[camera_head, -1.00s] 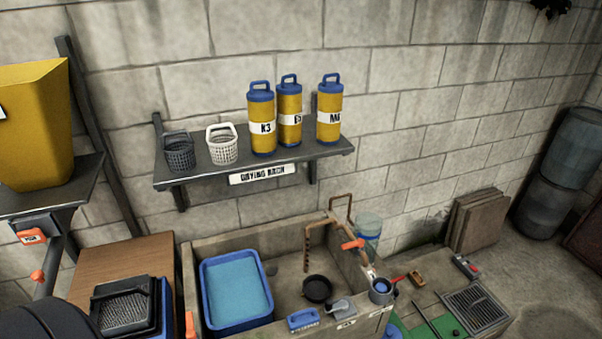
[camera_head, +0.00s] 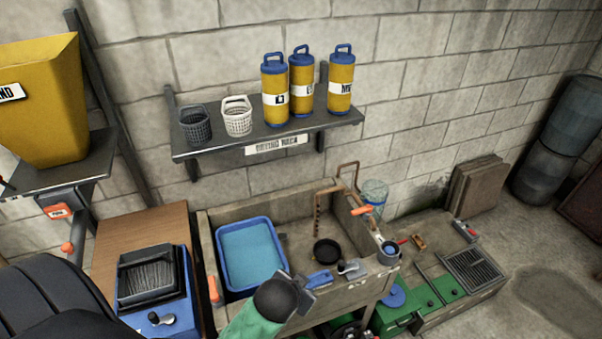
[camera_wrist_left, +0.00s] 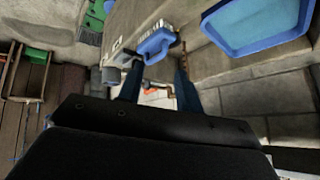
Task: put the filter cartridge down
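Three filter cartridges, yellow cylinders with blue caps and handles and white labels, stand upright on the wall shelf in the head view: a left one (camera_head: 275,88), a middle one (camera_head: 301,84) and a right one (camera_head: 341,90). My left gripper (camera_head: 303,288) is in front of the sink, well below the shelf and apart from the cartridges. In the left wrist view its two fingers (camera_wrist_left: 158,70) are apart with nothing seen held between them. A blue brush (camera_head: 319,279) lies on the sink's front ledge just beyond the fingertips; it also shows in the left wrist view (camera_wrist_left: 156,42). My right gripper is not in view.
The shelf (camera_head: 225,146) also holds a dark basket (camera_head: 195,125) and a white basket (camera_head: 237,117). A yellow bin (camera_head: 42,110) stands at left.

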